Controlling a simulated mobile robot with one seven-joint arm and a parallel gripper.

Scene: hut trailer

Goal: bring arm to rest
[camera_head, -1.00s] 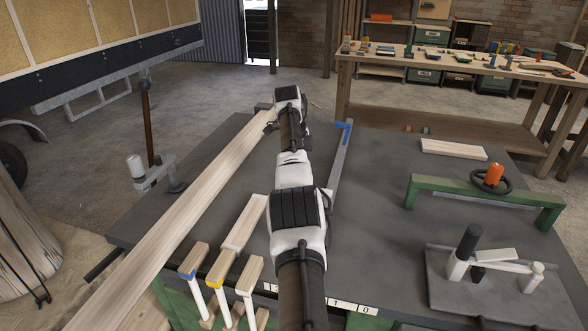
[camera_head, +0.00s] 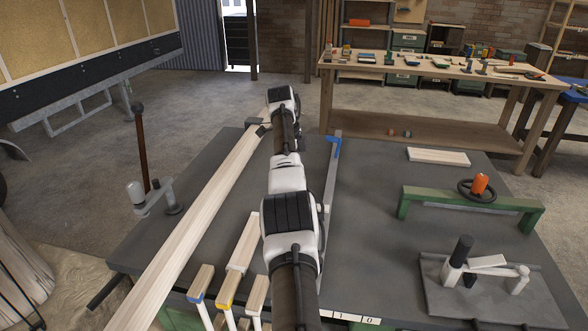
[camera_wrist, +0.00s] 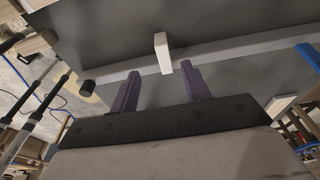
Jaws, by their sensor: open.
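My arm reaches forward over the dark grey workbench (camera_head: 375,225) in the head view. Its gripper end is hidden behind the arm links there. In the wrist view my gripper (camera_wrist: 158,82) is open, with its two purple fingers apart. A small pale block-like piece (camera_wrist: 163,53) stands beyond and between the fingertips, on or beside a long grey bar (camera_wrist: 235,50). I see nothing held between the fingers; whether they touch anything is unclear.
A long pale timber (camera_head: 200,220) lies along the bench left of my arm. Green frame (camera_head: 470,200), orange knob (camera_head: 480,184) and lever fixture (camera_head: 490,275) occupy the bench's right. A short board (camera_head: 438,157) lies at the back. A second table (camera_head: 440,72) stands behind.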

